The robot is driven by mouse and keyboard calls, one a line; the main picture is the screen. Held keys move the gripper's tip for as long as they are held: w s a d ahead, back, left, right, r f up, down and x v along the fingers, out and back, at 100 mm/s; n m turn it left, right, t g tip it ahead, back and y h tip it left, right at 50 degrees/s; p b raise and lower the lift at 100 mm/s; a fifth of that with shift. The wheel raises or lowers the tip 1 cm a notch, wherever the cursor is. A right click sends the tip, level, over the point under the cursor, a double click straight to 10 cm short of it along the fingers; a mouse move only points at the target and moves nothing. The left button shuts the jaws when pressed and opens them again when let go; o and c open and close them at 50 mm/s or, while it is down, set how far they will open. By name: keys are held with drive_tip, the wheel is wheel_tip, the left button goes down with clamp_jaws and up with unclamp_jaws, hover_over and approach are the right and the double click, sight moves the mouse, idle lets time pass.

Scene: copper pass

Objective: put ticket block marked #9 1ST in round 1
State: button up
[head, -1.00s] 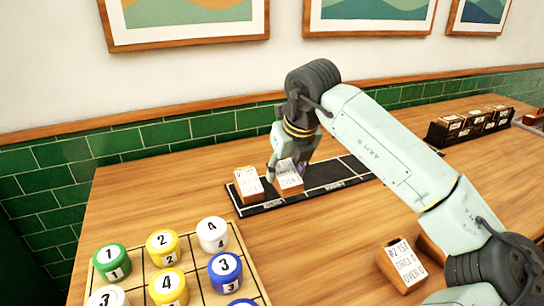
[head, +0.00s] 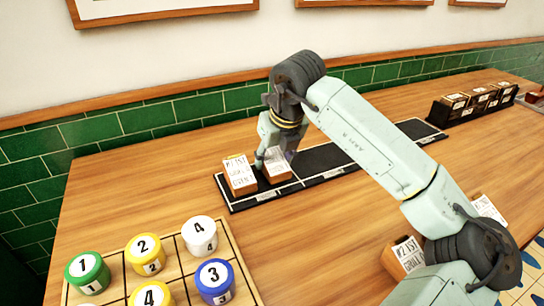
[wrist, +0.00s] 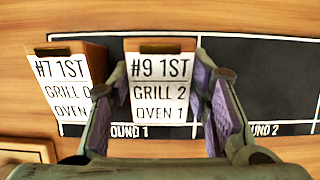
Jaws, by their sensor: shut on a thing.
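The ticket block marked #9 1ST (wrist: 160,88) is wooden with a white ticket reading GRILL 2, OVEN 1. My gripper (wrist: 160,95) is shut on it, one finger on each side. The block sits at the right part of the ROUND 1 section of the black rail (wrist: 185,128), left of the dividing line. It looks level with the rail, though its underside is hidden. In the head view, the block (head: 278,170) is on the rail beneath my gripper (head: 272,150). The block marked #7 1ST (wrist: 68,85) stands beside it on the left with a narrow gap.
The rail's right part (head: 345,155) is bare. A black holder with several ticket blocks (head: 480,102) stands at the far right. More blocks (head: 404,256) lie near my arm. A wooden grid board (head: 235,260) with numbered round pieces is at front left.

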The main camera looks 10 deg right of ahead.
drive_tip(key=shift+f, duration=0.1)
drive_tip(key=shift+f+b, duration=0.15)
drive_tip(key=shift+b, duration=0.15)
drive_tip(key=o, duration=1.2)
drive_tip(key=shift+r+p, duration=0.3)
drive_tip(key=shift+p, duration=0.05)
drive_tip(key=b+v, duration=0.2)
drive_tip(key=v, duration=1)
drive_tip(key=shift+w+b, duration=0.1)
drive_tip(key=shift+b, duration=0.3)
